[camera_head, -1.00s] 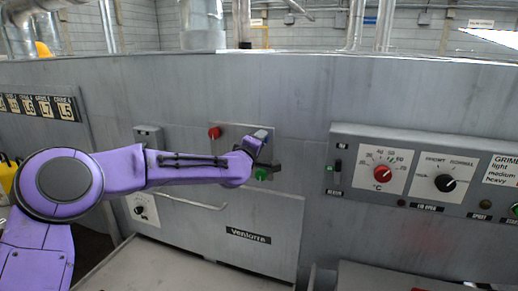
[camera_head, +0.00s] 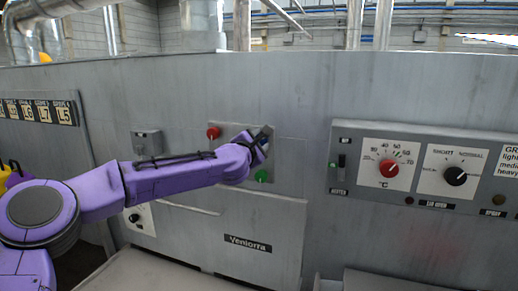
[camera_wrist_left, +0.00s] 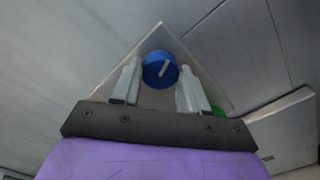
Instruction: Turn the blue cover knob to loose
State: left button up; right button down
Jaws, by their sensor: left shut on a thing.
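The blue cover knob (camera_wrist_left: 153,76) is round, with a pale pointer mark slanting up to the right in the left wrist view. It sits on a square grey plate (camera_wrist_left: 160,35). My left gripper (camera_wrist_left: 160,80) has one finger on each side of the knob and is shut on it. In the head view my left gripper (camera_head: 264,139) is at the panel, between the red and green buttons, and hides the knob. My right gripper is in neither view.
A red button (camera_head: 213,132) is left of my gripper. A green button (camera_head: 262,176) is just below it. A control box with a red dial (camera_head: 389,168) and a black dial (camera_head: 456,176) juts out on the right. A grey ledge (camera_head: 160,275) lies below.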

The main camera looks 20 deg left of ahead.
pick_arm(q)
jog(key=n+b, duration=0.8)
jog(key=n, duration=0.3)
jog(key=shift+f, duration=0.2)
jog(key=shift+r+n, duration=0.1)
jog(key=shift+n, duration=0.3)
jog(key=o, duration=1.1)
jog(key=shift+c, duration=0.2)
jog(key=shift+s, duration=0.1)
